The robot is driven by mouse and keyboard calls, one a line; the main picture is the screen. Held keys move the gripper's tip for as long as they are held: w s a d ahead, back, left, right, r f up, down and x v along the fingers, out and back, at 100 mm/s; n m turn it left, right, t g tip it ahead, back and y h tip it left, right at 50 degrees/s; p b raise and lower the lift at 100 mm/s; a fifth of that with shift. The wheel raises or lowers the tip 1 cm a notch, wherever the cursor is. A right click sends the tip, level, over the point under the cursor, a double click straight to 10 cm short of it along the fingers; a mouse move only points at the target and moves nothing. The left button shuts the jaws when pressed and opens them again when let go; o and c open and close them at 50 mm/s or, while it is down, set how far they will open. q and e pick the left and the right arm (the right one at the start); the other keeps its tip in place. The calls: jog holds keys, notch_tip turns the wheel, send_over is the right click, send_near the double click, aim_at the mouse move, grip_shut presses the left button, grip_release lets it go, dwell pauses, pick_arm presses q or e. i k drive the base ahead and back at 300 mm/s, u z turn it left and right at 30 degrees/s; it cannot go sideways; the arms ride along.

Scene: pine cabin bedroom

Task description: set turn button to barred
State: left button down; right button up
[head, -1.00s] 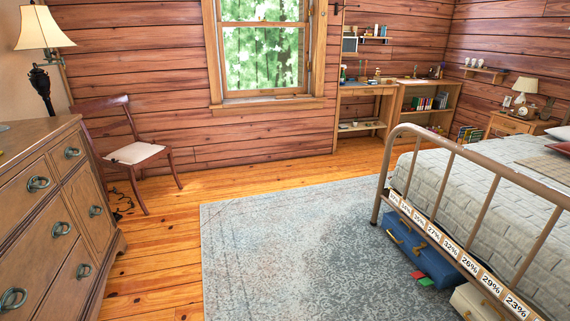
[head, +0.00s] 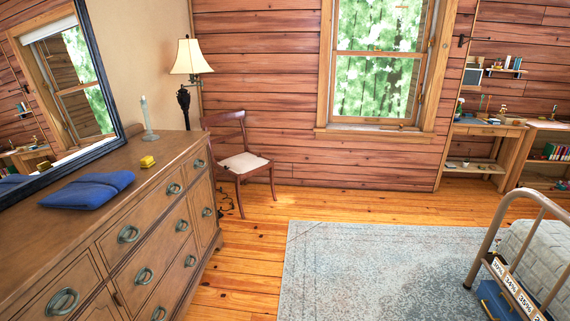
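I cannot make out a turn button for sure. A small dark fitting (head: 462,41) sits by the wooden upright to the right of the window (head: 378,70); it is too small to tell what it is or how it is set. The window's lower sash looks closed in its pine frame. Neither of my grippers shows in the head view.
A chair (head: 243,165) stands beyond. The rug (head: 370,270) is open floor; the bed frame (head: 483,240) is at right.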

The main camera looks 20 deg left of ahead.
aim_at(118, 297)
jog(key=k, duration=1.25)
jog(key=u, duration=0.95)
jog(key=i, duration=0.65)
jog(key=u, duration=0.85)
jog(key=i, duration=1.1)
jog(key=z, duration=0.25)
